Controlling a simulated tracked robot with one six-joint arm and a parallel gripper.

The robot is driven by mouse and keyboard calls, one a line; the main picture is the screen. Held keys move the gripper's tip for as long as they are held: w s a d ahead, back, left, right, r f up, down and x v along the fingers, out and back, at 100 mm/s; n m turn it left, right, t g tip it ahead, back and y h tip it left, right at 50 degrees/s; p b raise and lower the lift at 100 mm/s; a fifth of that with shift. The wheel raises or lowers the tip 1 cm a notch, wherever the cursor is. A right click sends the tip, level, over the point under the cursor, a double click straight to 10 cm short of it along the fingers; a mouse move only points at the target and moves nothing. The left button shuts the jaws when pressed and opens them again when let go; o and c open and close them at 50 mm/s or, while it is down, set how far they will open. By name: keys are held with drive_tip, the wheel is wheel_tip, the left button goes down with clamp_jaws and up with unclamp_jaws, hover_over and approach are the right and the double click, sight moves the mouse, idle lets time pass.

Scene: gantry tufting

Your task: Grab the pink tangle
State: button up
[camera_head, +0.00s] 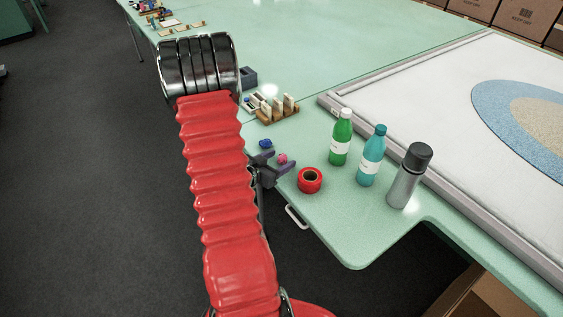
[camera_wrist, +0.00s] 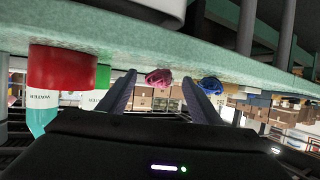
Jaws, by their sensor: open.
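The pink tangle (camera_head: 282,158) is a small bundle on the green table near its left edge. In the wrist view, which looks upside down, the pink tangle (camera_wrist: 158,77) shows between the two finger ends. My gripper (camera_head: 280,164) is open at the table's edge, with its dark fingers pointing toward the tangle from either side. In the wrist view my gripper (camera_wrist: 159,84) has nothing clamped in it. I cannot tell whether a finger touches the tangle. My red arm hides part of the gripper's wrist side in the head view.
A blue tangle (camera_head: 265,143) lies just beyond the pink one. A red tape roll (camera_head: 310,180) stands close on the right, then a green bottle (camera_head: 340,143), a teal bottle (camera_head: 371,160) and a grey flask (camera_head: 406,182). A wooden rack (camera_head: 277,112) stands behind.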

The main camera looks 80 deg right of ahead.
sight(279, 160)
idle(0.5)
drive_tip(key=c, duration=1.1)
drive_tip(key=shift+c, duration=0.2)
drive_tip(key=shift+r, duration=5)
